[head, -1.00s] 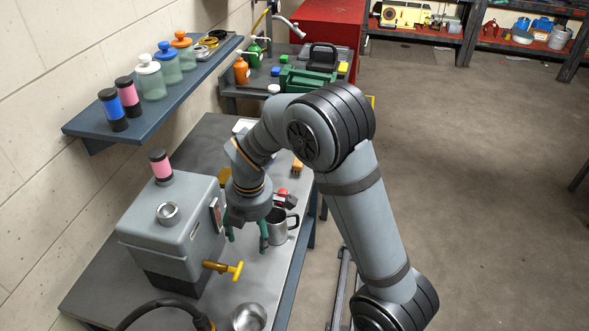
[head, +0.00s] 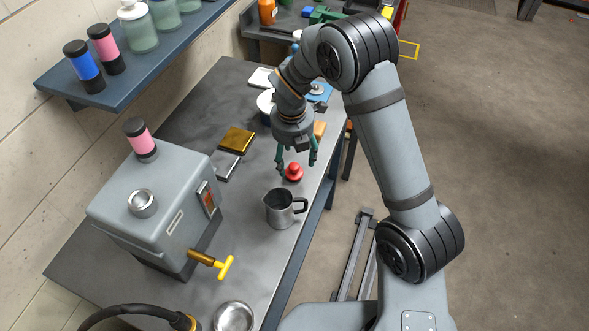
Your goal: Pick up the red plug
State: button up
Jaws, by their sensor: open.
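The red plug (head: 293,172) is a small red knob-like piece standing on the grey workbench (head: 261,190), just behind the metal jug. My gripper (head: 297,169) points down with its two green fingers apart, and it is empty. In the picture the fingers lie on either side of the plug and a little above or behind it. I cannot tell the exact height of the fingertips over the bench.
The metal jug (head: 279,210) stands close in front of the plug. A grey machine (head: 165,205) with a yellow-handled tap (head: 213,263) is at left. A gold block (head: 237,140) and a metal bowl (head: 234,318) are on the bench. A shelf (head: 135,75) hangs on the wall.

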aim_at(294, 166)
notch_tip(294, 166, down, 4)
jog(key=shift+s+r+p, duration=0.1)
jog(key=shift+p, duration=0.25)
jog(key=shift+f, duration=0.55)
jog(key=shift+c, duration=0.4)
jog(key=c, duration=0.9)
